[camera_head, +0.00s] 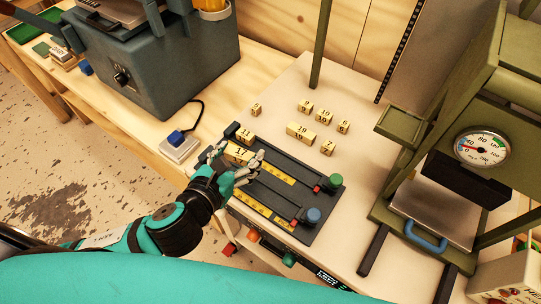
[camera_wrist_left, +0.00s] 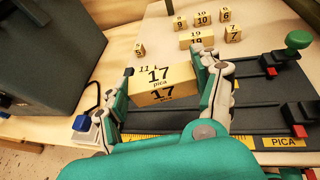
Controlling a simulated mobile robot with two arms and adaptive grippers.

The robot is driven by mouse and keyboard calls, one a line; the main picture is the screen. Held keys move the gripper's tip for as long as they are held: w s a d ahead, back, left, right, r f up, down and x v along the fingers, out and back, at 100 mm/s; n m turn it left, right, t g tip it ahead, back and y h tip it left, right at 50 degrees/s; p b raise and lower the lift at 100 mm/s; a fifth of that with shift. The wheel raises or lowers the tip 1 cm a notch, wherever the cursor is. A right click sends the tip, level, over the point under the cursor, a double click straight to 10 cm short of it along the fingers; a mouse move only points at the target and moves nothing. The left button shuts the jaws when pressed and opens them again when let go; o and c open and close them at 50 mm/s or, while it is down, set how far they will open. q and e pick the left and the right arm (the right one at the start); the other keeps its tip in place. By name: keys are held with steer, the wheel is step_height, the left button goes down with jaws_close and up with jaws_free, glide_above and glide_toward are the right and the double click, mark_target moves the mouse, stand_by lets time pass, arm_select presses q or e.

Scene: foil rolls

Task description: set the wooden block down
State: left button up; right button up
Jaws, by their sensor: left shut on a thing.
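The wooden block marked 17 pica (camera_wrist_left: 160,86) is pale yellow with dark numbers. It sits between the two fingers of my left gripper (camera_wrist_left: 163,66), which is shut on it. In the head view my left gripper (camera_head: 240,159) is over the left end of a dark ruled board (camera_head: 306,191), with the block (camera_head: 238,152) partly hidden by the fingers. I cannot tell whether the block touches the board. A block marked 11 (camera_head: 245,135) stands just behind it, mostly hidden in the wrist view. My right gripper is not in view.
Several smaller numbered blocks (camera_head: 300,131) stand on the pale table beyond the board. The board carries yellow scales and green and blue knobs (camera_head: 312,215). A blue-button switch (camera_head: 178,143) and grey machine (camera_head: 160,60) are left. A green press with a gauge (camera_head: 482,148) stands right.

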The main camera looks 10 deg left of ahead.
arm_select(q)
steer(key=s+d+f, duration=0.1)
steer(key=s, duration=0.1)
steer(key=s+d+f+m+h, duration=0.1)
steer(key=s, duration=0.2)
steer(key=s+d+m+h, duration=0.1)
steer(key=s+d, duration=0.1)
steer(key=shift+s+d+f+g, duration=0.1)
steer(key=shift+s+f+g, duration=0.25)
steer(key=shift+f+g, duration=0.05)
steer(key=shift+w+d+f+h, duration=0.1)
steer(key=shift+h, duration=0.2)
steer(key=p, duration=0.2)
glide_above(271, 159)
steer(key=shift+f, duration=0.7)
steer(key=shift+f+b, duration=0.3)
steer(key=shift+f, duration=1.45)
steer(key=shift+f, duration=0.15)
steer(key=o, duration=1.1)
steer(key=shift+c, duration=0.2)
